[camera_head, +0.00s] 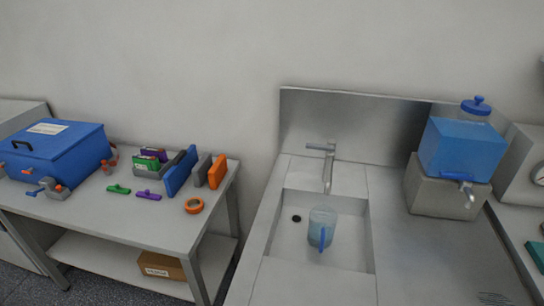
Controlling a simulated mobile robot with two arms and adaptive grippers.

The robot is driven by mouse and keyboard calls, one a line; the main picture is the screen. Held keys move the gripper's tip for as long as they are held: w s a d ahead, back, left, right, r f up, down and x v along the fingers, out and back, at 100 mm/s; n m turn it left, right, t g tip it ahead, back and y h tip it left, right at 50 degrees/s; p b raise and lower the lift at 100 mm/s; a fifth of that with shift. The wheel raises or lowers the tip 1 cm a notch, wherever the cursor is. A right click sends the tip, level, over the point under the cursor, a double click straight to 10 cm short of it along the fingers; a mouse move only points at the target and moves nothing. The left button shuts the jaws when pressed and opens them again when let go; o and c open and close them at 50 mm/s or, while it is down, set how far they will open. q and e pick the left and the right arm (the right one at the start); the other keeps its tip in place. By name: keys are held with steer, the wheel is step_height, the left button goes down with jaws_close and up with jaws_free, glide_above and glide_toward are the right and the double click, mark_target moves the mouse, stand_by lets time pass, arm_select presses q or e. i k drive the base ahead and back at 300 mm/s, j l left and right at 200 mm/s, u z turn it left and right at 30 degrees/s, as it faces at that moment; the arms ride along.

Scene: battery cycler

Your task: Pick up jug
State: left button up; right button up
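The jug (322,222) is a clear, bluish vessel with a blue handle on its near side. It stands upright in the sink basin (283,255), right of the dark drain hole and below the tap. Neither of my grippers shows in the head view. Nothing is seen touching the jug.
The tap (329,165) rises behind the basin. A blue water dispenser (462,150) on a grey block stands on the counter at right. The left table (160,222) holds a blue box (58,155), upright panels and orange tape (194,206). A gap separates table and sink.

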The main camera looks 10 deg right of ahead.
mark_target(322, 222)
steer(key=i+j+z, duration=0.15)
steer(key=j+z, duration=0.2)
steer(key=j, duration=0.2)
steer(key=j+z, duration=0.4)
steer(key=j, duration=0.2)
steer(key=j+z, duration=0.35)
steer(key=j, duration=0.25)
